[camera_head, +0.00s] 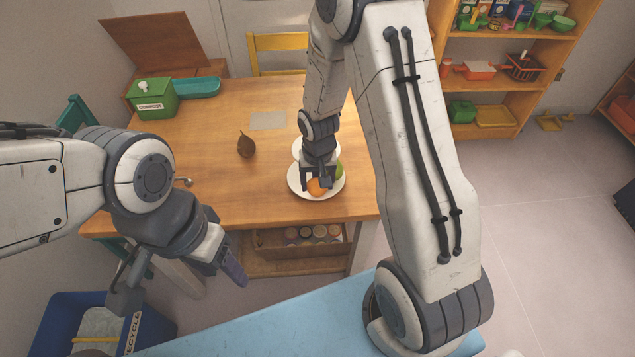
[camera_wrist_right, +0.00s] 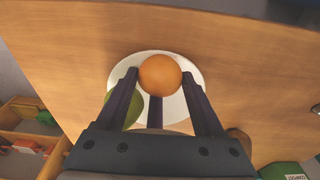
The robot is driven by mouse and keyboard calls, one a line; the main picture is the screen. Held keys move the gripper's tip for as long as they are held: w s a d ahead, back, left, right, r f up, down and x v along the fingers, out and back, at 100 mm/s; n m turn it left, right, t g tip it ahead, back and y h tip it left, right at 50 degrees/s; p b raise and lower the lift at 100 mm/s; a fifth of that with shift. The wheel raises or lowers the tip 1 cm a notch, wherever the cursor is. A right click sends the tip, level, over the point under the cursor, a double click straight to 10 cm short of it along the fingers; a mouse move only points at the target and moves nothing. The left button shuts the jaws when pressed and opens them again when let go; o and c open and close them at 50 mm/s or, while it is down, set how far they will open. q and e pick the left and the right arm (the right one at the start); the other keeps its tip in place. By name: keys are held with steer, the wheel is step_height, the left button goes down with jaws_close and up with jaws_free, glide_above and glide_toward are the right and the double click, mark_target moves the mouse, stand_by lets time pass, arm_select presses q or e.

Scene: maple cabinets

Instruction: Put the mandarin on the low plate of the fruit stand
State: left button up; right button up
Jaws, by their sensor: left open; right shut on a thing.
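The orange mandarin (camera_head: 317,187) is between the fingers of my right gripper (camera_head: 318,184), which is shut on it. It is over the front part of the white low plate (camera_head: 298,190) of the fruit stand; I cannot tell whether it touches the plate. In the right wrist view the mandarin (camera_wrist_right: 160,75) sits between the fingertips against the plate (camera_wrist_right: 193,84). A green fruit (camera_head: 340,171) lies on the low plate beside it. The upper white plate (camera_head: 298,148) is partly hidden by my gripper. My left gripper (camera_head: 183,284) is open and empty, in front of the table.
A dark brown pear (camera_head: 246,145) lies on the wooden table (camera_head: 215,120) left of the stand. A grey mat (camera_head: 269,121), a green compost box (camera_head: 152,98) and a teal tray (camera_head: 196,87) are further back. A blue recycle bin (camera_head: 55,318) stands at lower left.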

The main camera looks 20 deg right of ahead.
mark_target(318, 186)
steer(key=shift+f, duration=0.2)
steer(key=o, duration=1.5)
steer(key=shift+c, duration=0.2)
steer(key=shift+r, duration=0.5)
step_height(318, 186, up, 11)
steer(key=s, duration=0.1)
steer(key=s+a+r+n, duration=0.2)
steer(key=s+a+n, duration=0.1)
steer(key=s, duration=0.4)
steer(key=s+a+r+n+g+y, duration=0.1)
steer(key=s+a+r+n, duration=0.2)
steer(key=s+a, duration=0.3)
steer(key=s+a+r+n, duration=0.3)
steer(key=s+a+n, duration=0.1)
steer(key=s, duration=0.5)
steer(key=shift+s+a+n, duration=0.3)
steer(key=shift+s+a, duration=0.05)
steer(key=shift+a, duration=0.2)
